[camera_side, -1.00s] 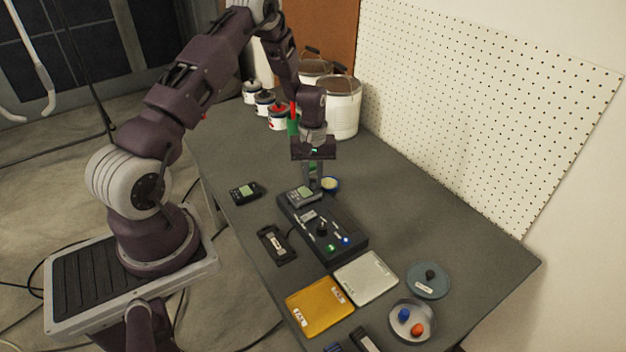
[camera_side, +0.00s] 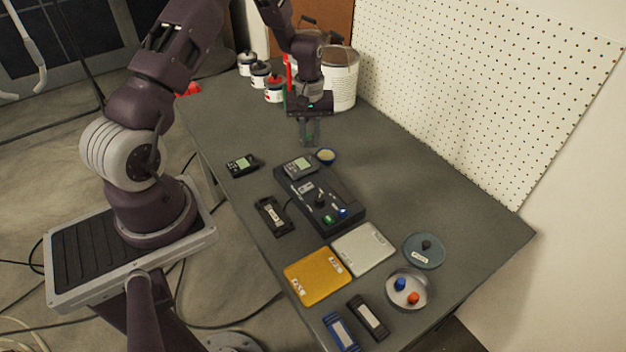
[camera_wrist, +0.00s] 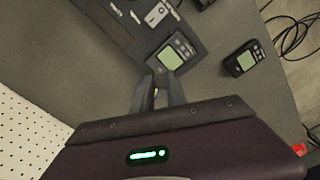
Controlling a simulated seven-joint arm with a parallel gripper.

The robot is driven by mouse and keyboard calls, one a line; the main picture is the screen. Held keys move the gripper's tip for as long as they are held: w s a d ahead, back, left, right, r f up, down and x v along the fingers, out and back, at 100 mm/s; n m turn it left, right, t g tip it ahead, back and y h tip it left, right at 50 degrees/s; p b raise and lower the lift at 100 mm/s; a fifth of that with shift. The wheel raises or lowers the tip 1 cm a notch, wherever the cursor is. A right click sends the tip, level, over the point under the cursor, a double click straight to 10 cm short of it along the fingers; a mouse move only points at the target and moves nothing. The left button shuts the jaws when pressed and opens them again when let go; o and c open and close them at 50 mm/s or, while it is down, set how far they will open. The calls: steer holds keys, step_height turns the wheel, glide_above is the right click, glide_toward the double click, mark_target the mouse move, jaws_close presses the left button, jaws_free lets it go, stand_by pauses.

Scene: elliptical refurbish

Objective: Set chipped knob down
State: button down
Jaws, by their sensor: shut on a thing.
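My gripper (camera_side: 309,143) hangs above the bare table behind the console, fingers pointing down. In the wrist view its fingertips (camera_wrist: 157,80) are close together on something small. Only a thin yellowish and bluish sliver shows between the fingers, so I cannot tell what it is. A black knob (camera_side: 427,244) stands on a labelled teal disc (camera_side: 413,262) at the right. Another dark knob (camera_side: 320,201) is on the black console (camera_side: 298,203). A blue knob (camera_side: 400,284) and an orange knob (camera_side: 413,298) lie in a clear round dish (camera_side: 396,302). I cannot see which knob is chipped.
Another meter (camera_side: 242,165) lies to the left. Yellow (camera_side: 316,275) and pale (camera_side: 363,248) trays lie in front. Cans and a white bucket (camera_side: 342,85) stand behind.

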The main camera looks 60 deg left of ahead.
mark_target(317, 277)
steer(key=d, duration=0.3)
steer(key=s+d+m, duration=0.1)
steer(key=d, duration=0.2)
steer(key=d+m, duration=0.1)
steer(key=d, duration=0.2)
steer(key=shift+s+f, duration=0.2)
steer(key=shift+f, duration=0.2)
steer(key=s+d+m, duration=0.1)
steer(key=d, duration=0.1)
steer(key=s+d, duration=0.1)
steer(key=d, duration=0.2)
steer(key=s+d+m, duration=0.1)
steer(key=d, duration=0.2)
steer(key=shift+s+d+f+m, duration=0.2)
steer(key=shift+s+d+m, duration=0.1)
steer(key=shift+s, duration=0.1)
steer(key=s+d+m, duration=0.4)
steer(key=s+d, duration=0.6)
steer(key=f, duration=0.9)
steer(key=shift+s+f, duration=0.15)
steer(key=shift+s, duration=0.2)
steer(key=shift+f, duration=0.1)
steer(key=c, duration=1.3)
jaws_free()
steer(key=shift+c, duration=0.2)
